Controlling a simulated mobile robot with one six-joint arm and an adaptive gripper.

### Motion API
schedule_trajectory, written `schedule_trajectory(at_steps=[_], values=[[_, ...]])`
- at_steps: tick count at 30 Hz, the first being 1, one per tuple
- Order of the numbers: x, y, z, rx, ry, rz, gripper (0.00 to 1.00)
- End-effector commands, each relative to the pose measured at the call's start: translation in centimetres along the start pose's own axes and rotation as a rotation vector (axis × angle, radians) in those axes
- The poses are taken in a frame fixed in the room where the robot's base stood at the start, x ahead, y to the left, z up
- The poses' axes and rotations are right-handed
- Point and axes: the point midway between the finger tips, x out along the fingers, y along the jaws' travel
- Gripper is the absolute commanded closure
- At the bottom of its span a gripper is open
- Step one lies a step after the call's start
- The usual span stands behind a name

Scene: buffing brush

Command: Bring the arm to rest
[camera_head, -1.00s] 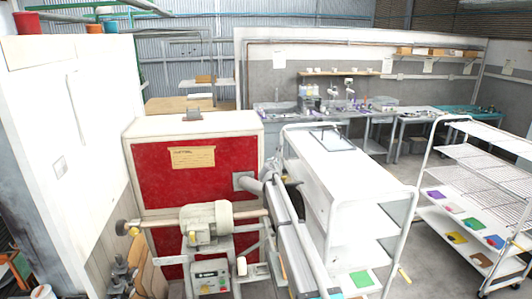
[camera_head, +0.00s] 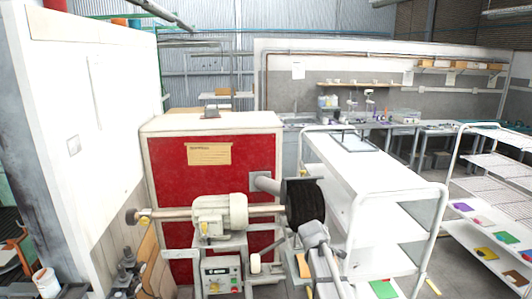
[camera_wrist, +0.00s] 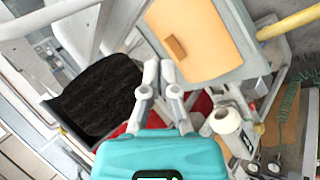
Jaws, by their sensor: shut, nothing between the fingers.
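My arm (camera_head: 316,245) shows at the bottom centre of the head view, in front of the buffing machine; its far end is hard to make out there. In the wrist view my gripper (camera_wrist: 160,76), with a teal body and pale grey fingers, is shut and empty. The dark buffing brush (camera_head: 305,203) sits on the right end of the machine's shaft. It also shows in the wrist view (camera_wrist: 98,95), left of my fingers, and I see no contact.
The buffing machine's motor (camera_head: 221,215) stands before a red-fronted cabinet (camera_head: 212,160). A white cart (camera_head: 365,170) stands close on the right. A wire rack (camera_head: 495,185) is further right. A white wall (camera_head: 70,120) bounds the left. Grey floor shows between cart and rack.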

Motion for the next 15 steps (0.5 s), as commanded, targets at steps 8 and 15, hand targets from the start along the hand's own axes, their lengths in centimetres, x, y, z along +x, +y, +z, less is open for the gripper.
schedule_trajectory(at_steps=[8, 15], values=[[-0.2, -13.9, 7.7, 0.428, -0.103, -0.29, 1.0], [-2.0, -23.5, 12.2, 0.724, -0.241, -0.505, 1.0]])
